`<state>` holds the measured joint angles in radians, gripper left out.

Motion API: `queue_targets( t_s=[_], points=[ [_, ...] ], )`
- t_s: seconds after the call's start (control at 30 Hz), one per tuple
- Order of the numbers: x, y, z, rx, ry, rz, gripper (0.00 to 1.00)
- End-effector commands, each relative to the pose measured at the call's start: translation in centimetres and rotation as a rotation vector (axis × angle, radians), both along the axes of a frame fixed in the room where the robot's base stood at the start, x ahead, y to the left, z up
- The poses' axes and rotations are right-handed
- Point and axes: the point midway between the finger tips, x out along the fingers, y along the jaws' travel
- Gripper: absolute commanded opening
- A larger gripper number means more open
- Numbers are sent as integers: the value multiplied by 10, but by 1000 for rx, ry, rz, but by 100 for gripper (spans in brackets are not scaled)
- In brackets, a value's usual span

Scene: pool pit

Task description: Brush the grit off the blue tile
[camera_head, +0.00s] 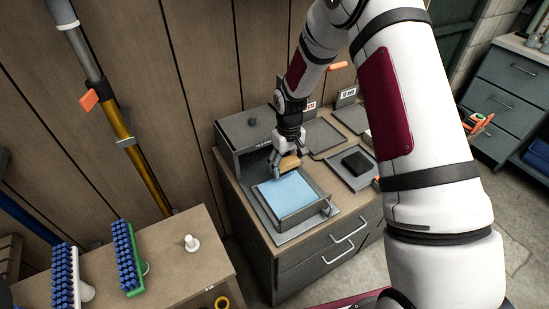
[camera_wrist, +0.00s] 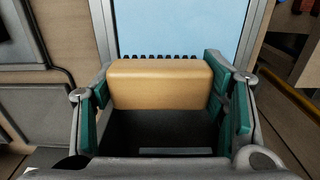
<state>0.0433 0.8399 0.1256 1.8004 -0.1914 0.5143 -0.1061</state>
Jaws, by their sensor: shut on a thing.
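The blue tile (camera_head: 286,191) lies in a grey metal frame (camera_head: 300,213) on the wooden-topped cabinet. It also shows as a pale blue surface at the top of the wrist view (camera_wrist: 190,28). My gripper (camera_head: 287,152) is above the tile's far edge. It is shut on a brush with a tan block (camera_head: 290,162). In the wrist view the block (camera_wrist: 160,84) sits between the green finger pads, with a row of dark bristle tips along its far side. I cannot tell whether the bristles touch the tile. No grit can be made out on the tile.
A grey box (camera_head: 247,128) stands behind the tile at left. To the right, a grey tray holds a dark block (camera_head: 358,162). Another bench (camera_head: 190,270) at lower left bears two blue-bristled brushes (camera_head: 128,258) and a white knob-like piece (camera_head: 191,243). A plank wall rises behind.

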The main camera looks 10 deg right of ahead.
Motion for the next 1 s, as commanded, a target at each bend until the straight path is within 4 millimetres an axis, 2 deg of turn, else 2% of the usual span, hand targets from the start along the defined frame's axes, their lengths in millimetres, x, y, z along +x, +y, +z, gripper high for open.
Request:
queue_targets(
  t_s=[0.1,0.4,1.0],
  points=[
    [-3,2,14,0,-3,0,35],
    [-10,5,38,1,-2,0,35],
    [-11,5,40,0,-1,-1,35]
  ],
)
